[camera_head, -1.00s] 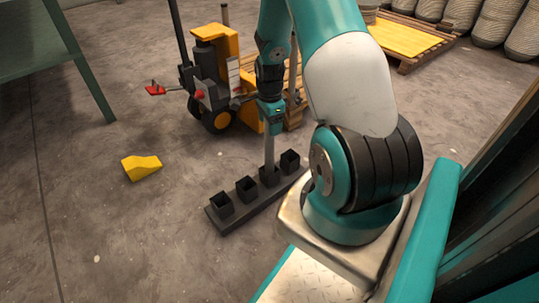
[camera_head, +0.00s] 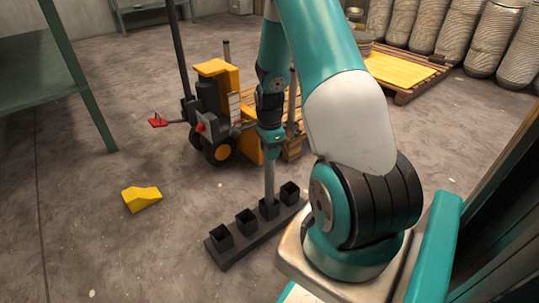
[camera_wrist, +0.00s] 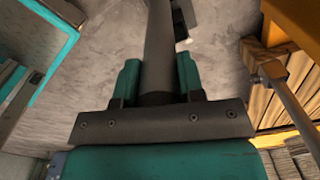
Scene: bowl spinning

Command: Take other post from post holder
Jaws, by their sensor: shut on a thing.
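The post holder (camera_head: 235,253) is a dark bar on the floor with several square sockets in a row. A grey post (camera_head: 269,178) stands upright, its lower end at the second socket from the right; I cannot tell how deep it sits. The other sockets look empty. My gripper (camera_head: 270,143) is above the holder, shut around the upper part of this post. In the wrist view the post (camera_wrist: 160,45) runs between the two teal fingers of my gripper (camera_wrist: 158,82).
A yellow-orange forklift (camera_head: 217,110) and a wooden pallet (camera_head: 292,147) with thin upright poles stand just behind the holder. A yellow wedge block (camera_head: 142,198) lies to the left. A green table (camera_head: 40,75) is at far left.

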